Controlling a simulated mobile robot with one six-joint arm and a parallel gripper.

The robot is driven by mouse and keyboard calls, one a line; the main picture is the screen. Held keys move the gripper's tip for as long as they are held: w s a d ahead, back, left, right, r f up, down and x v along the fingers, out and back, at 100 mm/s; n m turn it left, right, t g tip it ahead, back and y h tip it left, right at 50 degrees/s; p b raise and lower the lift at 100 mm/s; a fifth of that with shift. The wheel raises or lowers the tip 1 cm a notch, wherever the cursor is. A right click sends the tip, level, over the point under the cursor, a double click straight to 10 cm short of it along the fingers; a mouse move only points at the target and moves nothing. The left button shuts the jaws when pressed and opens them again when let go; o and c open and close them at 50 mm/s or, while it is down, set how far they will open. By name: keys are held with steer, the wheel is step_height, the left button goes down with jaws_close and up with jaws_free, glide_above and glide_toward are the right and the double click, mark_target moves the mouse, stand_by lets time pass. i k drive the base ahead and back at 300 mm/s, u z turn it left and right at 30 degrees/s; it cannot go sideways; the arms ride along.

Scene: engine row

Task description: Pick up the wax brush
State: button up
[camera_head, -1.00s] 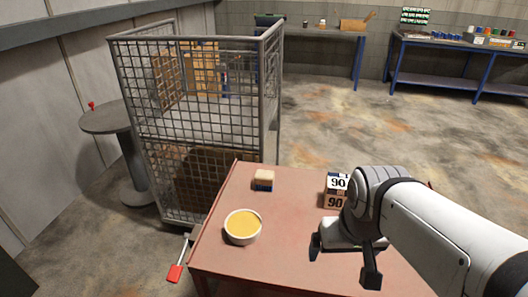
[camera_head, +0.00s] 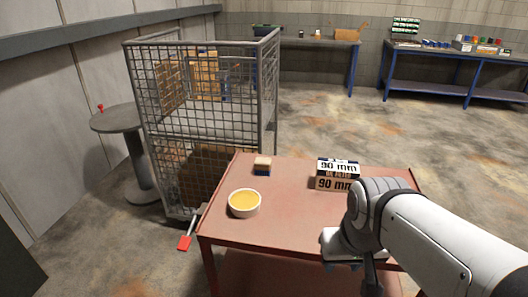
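A small block with a tan wood-like top and a dark blue lower part (camera_head: 262,165) sits near the far left edge of the red table (camera_head: 290,232). It looks like the wax brush, though it is too small to be sure. A white bowl of yellow wax-like stuff (camera_head: 244,203) stands in front of it, apart from it. My gripper (camera_head: 350,272) is over the right front part of the table, well to the right of both. It points down with its fingers apart, and I see nothing between them. The fingers are partly cut off from clear view.
A box marked 90 mm (camera_head: 337,174) stands at the table's back, left of my arm. The table's middle is clear.

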mark_target(262, 166)
steer(key=z, duration=2.45)
steer(key=k, duration=1.25)
steer(key=u, duration=2.05)
steer(key=i, duration=1)
